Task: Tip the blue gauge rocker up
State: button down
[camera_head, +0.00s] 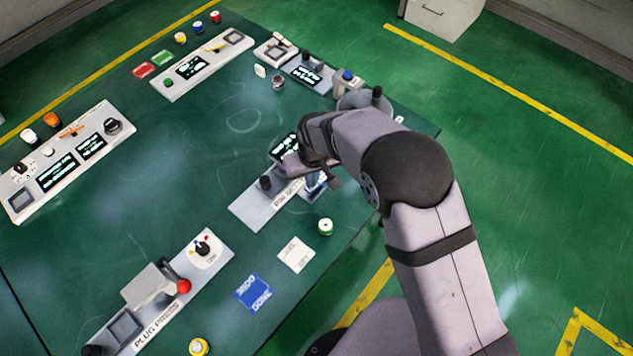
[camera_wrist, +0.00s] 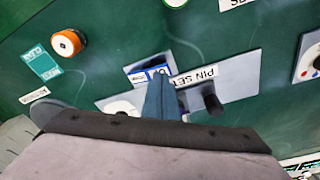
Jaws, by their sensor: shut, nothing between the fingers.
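The blue gauge rocker appears to be the small blue-and-white piece (camera_wrist: 152,72) at the end of the PIN SET panel (camera_wrist: 235,75) in the wrist view. In the head view a blue-and-white patch (camera_head: 317,183) shows there, mostly hidden under my wrist. My gripper (camera_wrist: 160,84) is shut and empty, its fingertips pointing at the lower edge of the rocker. I cannot tell whether they touch it or which way the rocker is tilted. In the head view my gripper (camera_head: 325,178) is over the panel's right end.
A black knob (camera_wrist: 210,101) stands on the same panel, close beside the fingers. An orange button (camera_wrist: 68,43) and a teal label (camera_wrist: 40,63) lie to the left in the wrist view. In the head view, the PLUG PRESS panel (camera_head: 215,268) is at lower left, and a green-and-white button (camera_head: 325,227) is nearby.

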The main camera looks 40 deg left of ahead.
jog(key=shift+f+b, duration=0.65)
jog(key=shift+f, duration=0.3)
dwell(0.6)
jog(key=shift+r, duration=0.1)
jog(key=shift+r+p, duration=2.35)
jog(key=shift+r, duration=1.1)
jog(key=w+d+r+m, duration=0.2)
jog(key=w+d+r, duration=0.1)
jog(key=d, duration=0.5)
jog(key=w+d+r+m+h, duration=0.1)
jog(key=w+d+r+m, duration=0.2)
jog(key=d, duration=0.5)
jog(key=w+d+r+m, duration=0.1)
jog(key=w+d+r, duration=0.25)
jog(key=d, duration=0.45)
jog(key=s+d+r+m, duration=0.1)
jog(key=s+d+m, duration=0.2)
jog(key=d, duration=0.8)
jog(key=s+d+r+m+g, duration=0.1)
jog(key=s+d+m, duration=0.2)
jog(key=s+d, duration=0.5)
jog(key=d, duration=0.4)
jog(key=shift+s+h, duration=0.15)
jog(key=shift+h, duration=0.15)
